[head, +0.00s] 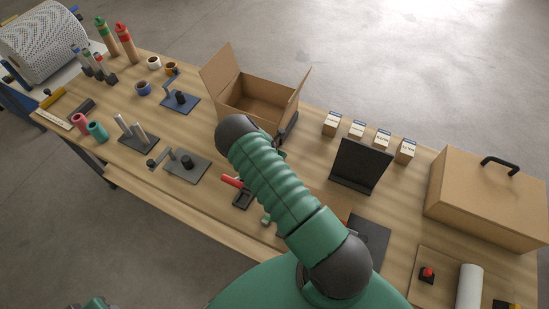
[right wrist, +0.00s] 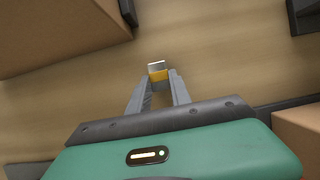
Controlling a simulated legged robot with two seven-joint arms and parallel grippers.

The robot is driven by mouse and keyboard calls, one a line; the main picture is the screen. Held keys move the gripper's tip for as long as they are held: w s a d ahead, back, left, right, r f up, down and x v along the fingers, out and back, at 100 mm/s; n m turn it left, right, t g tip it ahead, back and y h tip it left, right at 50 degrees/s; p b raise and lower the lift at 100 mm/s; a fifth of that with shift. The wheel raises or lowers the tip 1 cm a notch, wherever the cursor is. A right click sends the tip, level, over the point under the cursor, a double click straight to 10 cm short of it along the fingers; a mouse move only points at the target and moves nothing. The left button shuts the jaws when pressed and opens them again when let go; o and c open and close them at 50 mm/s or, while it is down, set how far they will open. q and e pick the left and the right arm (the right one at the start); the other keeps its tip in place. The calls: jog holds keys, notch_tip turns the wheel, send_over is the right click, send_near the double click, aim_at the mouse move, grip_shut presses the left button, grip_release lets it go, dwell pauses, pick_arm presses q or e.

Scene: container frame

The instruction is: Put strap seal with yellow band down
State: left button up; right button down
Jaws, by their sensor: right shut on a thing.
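The strap seal with yellow band (right wrist: 158,73) is a small silvery piece with a yellow stripe, seen in the right wrist view. My right gripper (right wrist: 158,83) is shut on it, with the seal at the fingertips over the wooden table. I cannot tell whether the seal touches the wood. In the head view my right arm hides the seal, and its hand is mostly hidden too. My left gripper is not in view.
An open cardboard box (head: 250,113) stands at the table's back edge, near my right arm. A black upright panel (head: 358,167), several small labelled boxes (head: 332,124) and a large closed carton (head: 487,200) lie to the right. Dark stands (head: 186,166) and rolls occupy the left.

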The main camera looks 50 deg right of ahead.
jog(key=shift+s+a, duration=0.1)
jog(key=shift+a, duration=0.05)
jog(key=c, duration=1.2)
grip_release()
